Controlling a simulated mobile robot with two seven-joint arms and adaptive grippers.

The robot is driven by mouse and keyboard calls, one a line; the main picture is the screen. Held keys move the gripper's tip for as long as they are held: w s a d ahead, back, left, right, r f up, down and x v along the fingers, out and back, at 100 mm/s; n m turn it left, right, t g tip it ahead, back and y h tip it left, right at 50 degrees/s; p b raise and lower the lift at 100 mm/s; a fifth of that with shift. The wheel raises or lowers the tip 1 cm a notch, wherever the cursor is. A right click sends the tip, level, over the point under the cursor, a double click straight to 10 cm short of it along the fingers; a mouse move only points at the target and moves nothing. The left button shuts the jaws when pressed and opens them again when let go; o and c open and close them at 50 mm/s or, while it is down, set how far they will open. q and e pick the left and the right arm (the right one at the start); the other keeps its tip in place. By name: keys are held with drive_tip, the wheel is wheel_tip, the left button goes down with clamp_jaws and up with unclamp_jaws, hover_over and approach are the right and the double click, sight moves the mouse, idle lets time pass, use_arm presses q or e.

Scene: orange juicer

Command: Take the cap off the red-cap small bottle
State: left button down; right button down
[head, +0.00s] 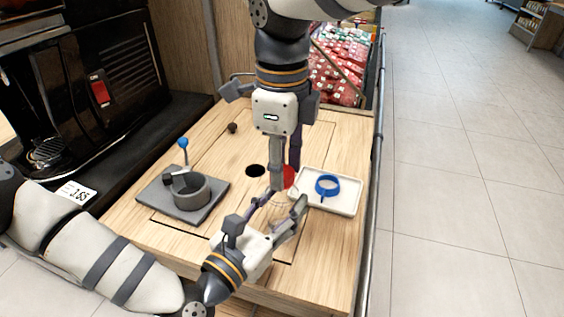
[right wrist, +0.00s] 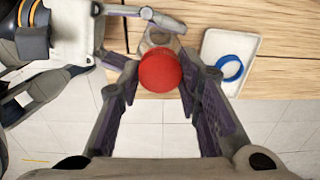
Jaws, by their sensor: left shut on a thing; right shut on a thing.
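The red cap (head: 290,178) shows beside my right gripper's fingers at the table's middle. My right gripper (head: 284,182) comes down from above. In the right wrist view the round red cap (right wrist: 160,71) sits between its fingers (right wrist: 158,82), which are shut on it. The small clear bottle (head: 280,212) is below the cap, mostly hidden by fingers; part of it shows beyond the cap in the right wrist view (right wrist: 157,36). My left gripper (head: 279,206) is shut on the bottle from the front. I cannot tell whether cap and bottle still touch.
A white tray (head: 346,206) with a blue ring (head: 327,187) is just right of the grippers. A grey pot (head: 192,192) and blue-knobbed lever (head: 183,144) stand on a dark slab at left. The wooden table (head: 325,260) has a round black hole (head: 255,171).

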drive_tip(key=n, duration=0.6)
drive_tip(key=shift+n, duration=0.3)
drive_tip(key=n, duration=0.6)
drive_tip(key=shift+n, duration=0.4)
drive_tip(key=n, duration=0.4)
drive_tip(key=shift+r, duration=0.1)
drive_tip(key=n, duration=0.3)
drive_tip(key=shift+n, duration=0.3)
drive_tip(key=n, duration=0.3)
drive_tip(key=shift+n, duration=0.3)
drive_tip(key=n, duration=0.7)
drive_tip(key=shift+n, duration=0.3)
drive_tip(key=n, duration=0.3)
drive_tip(key=shift+n, duration=0.4)
drive_tip(key=n, duration=1.8)
drive_tip(key=shift+r, duration=0.1)
